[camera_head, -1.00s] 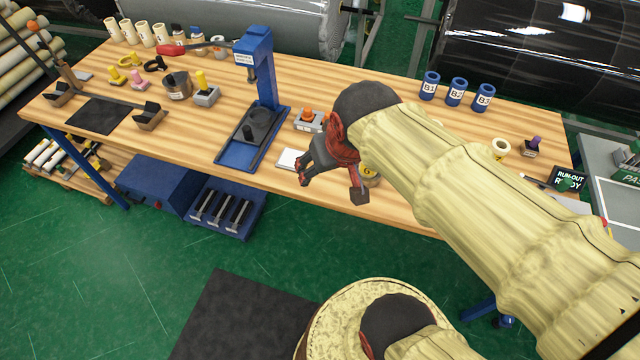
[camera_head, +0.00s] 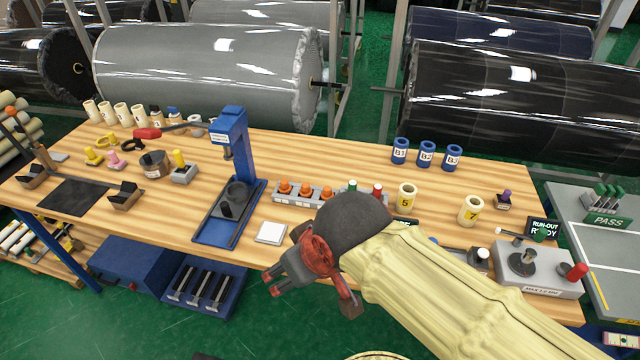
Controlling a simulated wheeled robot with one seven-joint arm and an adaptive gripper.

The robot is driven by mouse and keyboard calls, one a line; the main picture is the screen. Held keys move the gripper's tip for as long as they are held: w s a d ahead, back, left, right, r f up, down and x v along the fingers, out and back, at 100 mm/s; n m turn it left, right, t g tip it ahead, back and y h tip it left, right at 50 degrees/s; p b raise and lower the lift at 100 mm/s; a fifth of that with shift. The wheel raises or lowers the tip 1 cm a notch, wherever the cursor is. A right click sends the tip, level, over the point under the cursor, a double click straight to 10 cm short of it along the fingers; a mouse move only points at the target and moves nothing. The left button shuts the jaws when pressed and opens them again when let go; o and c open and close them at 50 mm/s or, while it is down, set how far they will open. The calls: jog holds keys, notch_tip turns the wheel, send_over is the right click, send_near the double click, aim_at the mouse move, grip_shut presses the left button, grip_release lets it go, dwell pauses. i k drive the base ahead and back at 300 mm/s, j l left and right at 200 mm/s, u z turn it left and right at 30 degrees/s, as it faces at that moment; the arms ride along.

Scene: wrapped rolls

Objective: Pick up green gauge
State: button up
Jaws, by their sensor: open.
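A small green-topped piece (camera_head: 352,186) stands on the bench at the right end of a row of orange-topped pieces, beside a red-topped one. Only its top shows; my arm hides what is below. I take it for the green gauge, though other green items are in view. My gripper (camera_head: 312,292) is open and empty, in front of the bench's front edge, nearer to me than the green piece and lower left of it in the picture.
The wooden bench (camera_head: 300,171) carries a blue press (camera_head: 232,150), a white pad (camera_head: 271,233) and yellow rolls 5 (camera_head: 406,198) and 7 (camera_head: 473,211). Large wrapped rolls (camera_head: 210,75) lie behind.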

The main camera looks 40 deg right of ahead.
aim_at(352, 186)
jog(key=z, duration=1.15)
